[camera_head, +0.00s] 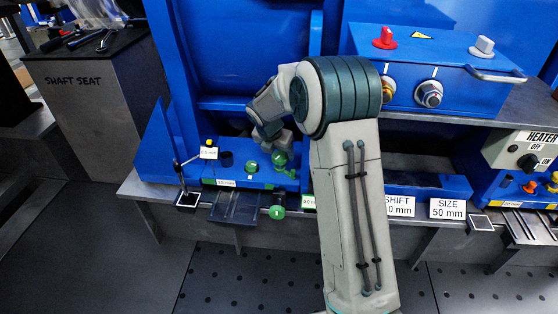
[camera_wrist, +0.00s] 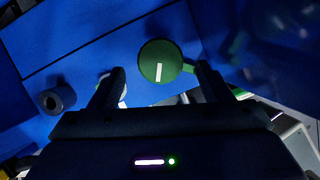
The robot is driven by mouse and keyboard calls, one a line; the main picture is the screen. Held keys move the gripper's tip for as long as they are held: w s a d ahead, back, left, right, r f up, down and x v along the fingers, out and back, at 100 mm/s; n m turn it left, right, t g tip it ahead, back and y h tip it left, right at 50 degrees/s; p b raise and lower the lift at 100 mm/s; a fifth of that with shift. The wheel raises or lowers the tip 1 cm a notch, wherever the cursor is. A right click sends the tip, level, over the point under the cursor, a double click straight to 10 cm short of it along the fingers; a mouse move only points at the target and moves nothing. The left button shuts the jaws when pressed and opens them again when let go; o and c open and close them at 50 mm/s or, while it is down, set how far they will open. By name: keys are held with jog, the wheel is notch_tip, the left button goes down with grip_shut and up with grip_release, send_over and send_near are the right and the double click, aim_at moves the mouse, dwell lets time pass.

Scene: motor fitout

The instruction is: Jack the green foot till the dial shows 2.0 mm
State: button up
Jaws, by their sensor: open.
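In the wrist view, a round green knob (camera_wrist: 154,62) with a white line mark and a side arm lies just beyond and between my fingertips. My gripper (camera_wrist: 160,80) is open, its right finger near the knob's side arm. I cannot tell whether they touch. In the head view, my gripper (camera_head: 274,142) is above a green knob (camera_head: 280,159) on the blue base, partly covering it. Another green knob (camera_head: 251,166) is to its left, and a green round piece (camera_head: 277,212) hangs at the front edge. A small white readout (camera_head: 208,153) seems to show 0.0 mm.
A dark cylinder (camera_wrist: 57,97) stands left of my gripper in the wrist view. A blue control box (camera_head: 440,68) with knobs and a handle is at the right. A heater panel (camera_head: 525,150) is at the far right. The shaft seat stand (camera_head: 85,115) is at the left.

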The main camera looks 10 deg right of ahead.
jog(key=shift+b+x, duration=0.35)
jog(key=shift+x, duration=0.9)
jog(key=c, duration=1)
jog(key=shift+r+m+p, duration=0.15)
jog(key=shift+m+p, duration=0.15)
jog(key=shift+p, duration=0.15)
